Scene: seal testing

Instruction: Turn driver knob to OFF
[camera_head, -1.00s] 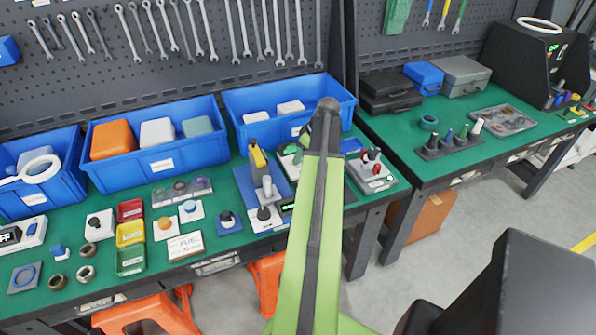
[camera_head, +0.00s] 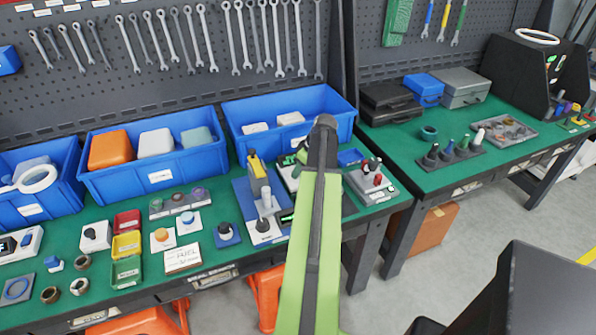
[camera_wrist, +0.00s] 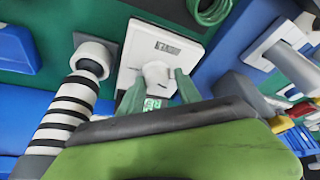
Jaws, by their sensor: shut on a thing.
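In the wrist view my gripper (camera_wrist: 158,88) has its two green fingers on either side of a white knob (camera_wrist: 156,72), shut on it. The knob stands on a white panel (camera_wrist: 139,57) with a small label (camera_wrist: 168,47), too blurred to read. A lit green display (camera_wrist: 152,103) shows below the knob, between the fingers. I cannot tell the knob's setting or confirm that it is the driver knob. In the head view my arm's dark end covers the gripper and the knob.
A black-and-white striped post (camera_wrist: 62,115) stands left of the gripper; a green coil (camera_wrist: 209,10) lies above right.

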